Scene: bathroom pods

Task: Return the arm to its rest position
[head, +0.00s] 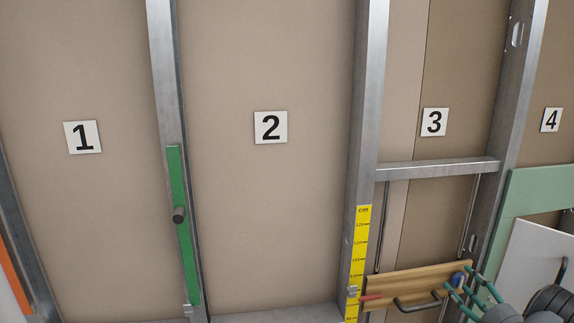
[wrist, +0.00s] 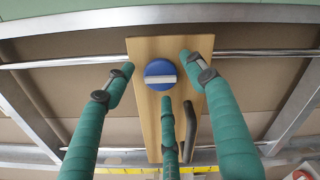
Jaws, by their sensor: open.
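My gripper (head: 461,285) is at the lower right of the head view, in front of a wooden board. Its teal fingers are spread open with nothing between them. In the wrist view the open gripper (wrist: 158,78) faces the same wooden board (wrist: 148,112). A blue round knob with a pale bar (wrist: 160,72) shows between the fingertips. I cannot tell how far the fingertips are from it. Part of my arm shows at the bottom right of the head view.
The wooden board (head: 390,286) has a dark curved handle (head: 415,304) and a red piece (head: 371,297). A yellow centimetre scale (head: 362,240) runs up the stud left of it. A green panel (head: 535,192) and white panel (head: 535,262) stand at right. Bay 2 (head: 265,210) looks clear.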

